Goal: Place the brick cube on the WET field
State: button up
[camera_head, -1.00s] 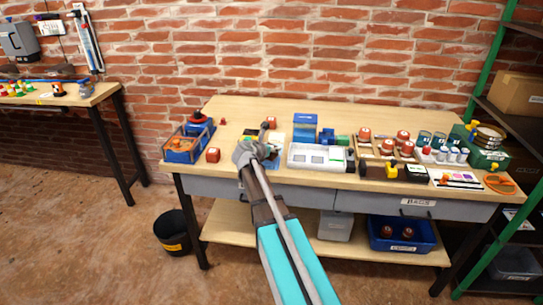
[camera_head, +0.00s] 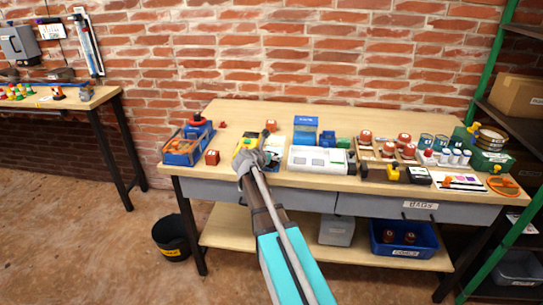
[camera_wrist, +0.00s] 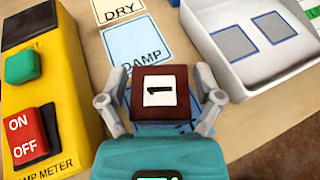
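The brick cube (camera_wrist: 167,112), dark red with a white "1" label on top, is between the fingers of my gripper (camera_wrist: 163,92) in the wrist view. The fingers appear closed on its two sides. The DAMP field (camera_wrist: 134,45) lies just beyond the cube, and the DRY field (camera_wrist: 115,8) beyond that. In the head view my gripper (camera_head: 250,160) is low over the bench's front left part, and the cube is hidden. I cannot tell whether the cube touches the field.
A yellow damp meter (camera_wrist: 45,90) stands close left of my gripper. A white tray (camera_wrist: 250,45) with blue-grey squares is close right. The bench's back strip is clear.

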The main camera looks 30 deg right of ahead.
jog(key=shift+r, duration=0.15)
dwell(0.4)
jog(key=shift+s+a+r, duration=0.15)
jog(key=shift+a, duration=0.05)
jog(key=p+v, duration=0.4)
jog(key=v, duration=0.7)
jog(key=shift+s+a+p, duration=0.15)
jog(key=shift+a+p, duration=0.05)
jog(key=shift+p, duration=0.2)
jog(key=s+a+f+m+g+y, duration=0.3)
jog(key=s+a+f+m+y, duration=0.2)
jog(key=s+m, duration=0.5)
jog(key=s+a+f+m+g+y, duration=0.4)
jog(key=s+a+m, duration=0.5)
jog(key=m, duration=0.5)
notch_tip(320, 180, down, 2)
jog(key=shift+s+f+m+y, duration=0.25)
jog(key=shift+s+m+y, duration=0.15)
jog(key=shift+y, duration=0.7)
